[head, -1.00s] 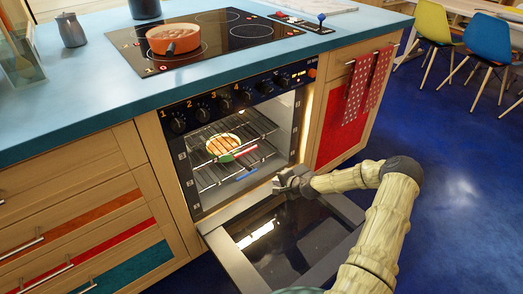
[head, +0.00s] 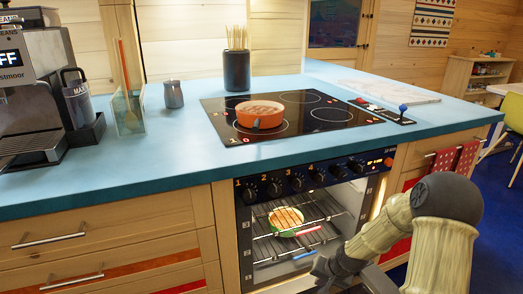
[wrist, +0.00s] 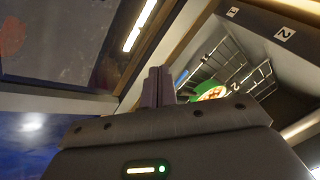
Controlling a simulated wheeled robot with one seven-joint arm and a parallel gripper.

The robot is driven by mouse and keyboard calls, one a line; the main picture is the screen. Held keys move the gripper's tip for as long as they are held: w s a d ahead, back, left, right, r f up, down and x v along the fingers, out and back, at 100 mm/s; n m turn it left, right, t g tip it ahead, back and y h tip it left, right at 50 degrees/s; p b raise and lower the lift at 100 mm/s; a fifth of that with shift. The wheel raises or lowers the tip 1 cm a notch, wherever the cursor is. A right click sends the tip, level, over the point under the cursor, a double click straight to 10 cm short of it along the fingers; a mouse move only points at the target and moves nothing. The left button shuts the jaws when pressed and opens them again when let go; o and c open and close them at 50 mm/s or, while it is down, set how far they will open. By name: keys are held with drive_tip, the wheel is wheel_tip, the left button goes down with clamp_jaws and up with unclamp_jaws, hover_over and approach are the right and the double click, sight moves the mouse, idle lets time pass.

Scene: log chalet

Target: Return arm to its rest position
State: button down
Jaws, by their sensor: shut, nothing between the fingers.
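My gripper (head: 325,266) is in front of the open oven (head: 290,230), near its right side. In the wrist view its two fingers (wrist: 158,86) are together with nothing between them. My pale, ridged arm reaches in from the lower right of the head view. Inside the oven, a green-rimmed dish (head: 285,218) with golden-brown food sits on a wire rack. The dish also shows in the wrist view (wrist: 212,92), beyond the fingers and apart from them. The oven door is mostly out of the head view.
An orange pan (head: 261,117) stands on the black cooktop (head: 330,113) above the oven.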

drive_tip(key=s+a+r+n+g+h+p, duration=0.1)
drive_tip(key=s+a+r+n+h+p, duration=0.2)
drive_tip(key=s+r, duration=1.5)
wheel_tip(320, 180, up, 36)
drive_tip(key=n+p, duration=0.1)
drive_tip(key=p, duration=3.4)
drive_tip(key=shift+s+f+y+p, duration=0.15)
drive_tip(key=shift+f+y+p, duration=0.05)
drive_tip(key=shift+y+p, duration=0.1)
drive_tip(key=shift+d, duration=0.15)
